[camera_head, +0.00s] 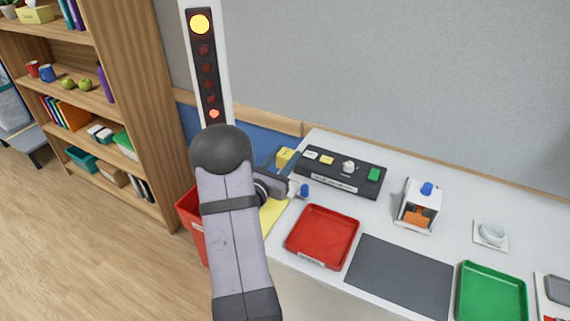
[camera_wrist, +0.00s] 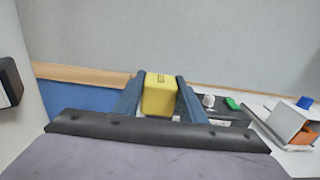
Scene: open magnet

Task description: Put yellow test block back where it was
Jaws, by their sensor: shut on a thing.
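The yellow test block (camera_wrist: 159,96) is held between the two blue fingers of my gripper (camera_wrist: 160,88) in the wrist view. In the head view the block (camera_head: 285,157) shows beyond my arm, by the left end of the black control panel (camera_head: 340,180). I cannot tell whether the block touches the table. A yellow mat (camera_head: 271,216) lies on the table's left end, partly hidden by my arm.
A red tray (camera_head: 322,236), a dark grey mat (camera_head: 400,276) and a green tray (camera_head: 491,294) lie in front. A white device with a blue button (camera_head: 419,206) and a cup (camera_head: 492,232) stand right. A red bin (camera_head: 192,222) and a light column (camera_head: 208,70) are left.

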